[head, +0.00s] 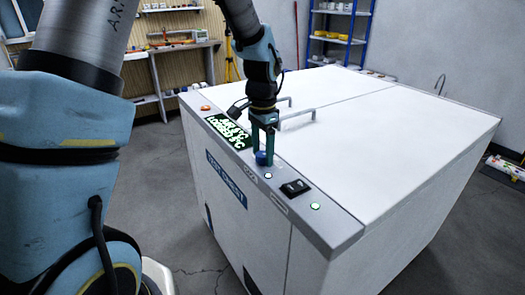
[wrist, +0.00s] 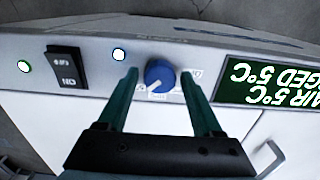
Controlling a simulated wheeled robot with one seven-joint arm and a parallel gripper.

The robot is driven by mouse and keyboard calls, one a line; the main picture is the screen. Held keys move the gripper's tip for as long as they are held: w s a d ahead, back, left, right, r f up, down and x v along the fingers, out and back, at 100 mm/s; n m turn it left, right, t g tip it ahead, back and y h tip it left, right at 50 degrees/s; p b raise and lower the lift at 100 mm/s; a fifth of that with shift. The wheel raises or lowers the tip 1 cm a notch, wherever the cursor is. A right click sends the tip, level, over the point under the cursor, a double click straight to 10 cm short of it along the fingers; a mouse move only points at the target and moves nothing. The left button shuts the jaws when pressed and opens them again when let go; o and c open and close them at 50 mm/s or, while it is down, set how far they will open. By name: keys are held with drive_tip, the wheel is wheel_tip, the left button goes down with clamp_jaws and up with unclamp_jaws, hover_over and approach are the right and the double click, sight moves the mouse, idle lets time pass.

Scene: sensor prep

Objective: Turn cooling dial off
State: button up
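The blue cooling dial (head: 261,158) sits on the grey control strip along the front edge of a white chest unit. In the wrist view the dial (wrist: 160,74) has a white pointer mark toward the lower left, and lettering beside it is partly hidden. My gripper (head: 264,143) points down at the dial. In the wrist view my gripper (wrist: 159,72) is open, with one teal finger on each side of the dial and gaps showing between fingers and dial. I cannot tell how deep the fingertips reach.
A black rocker switch (head: 295,188), a green light (head: 315,206) and a white light (head: 268,175) share the strip. A lit display (head: 229,131) reads air and logged 5°C. An orange button (head: 205,108) is at its far end.

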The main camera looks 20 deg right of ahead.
clamp_jaws()
idle(0.3)
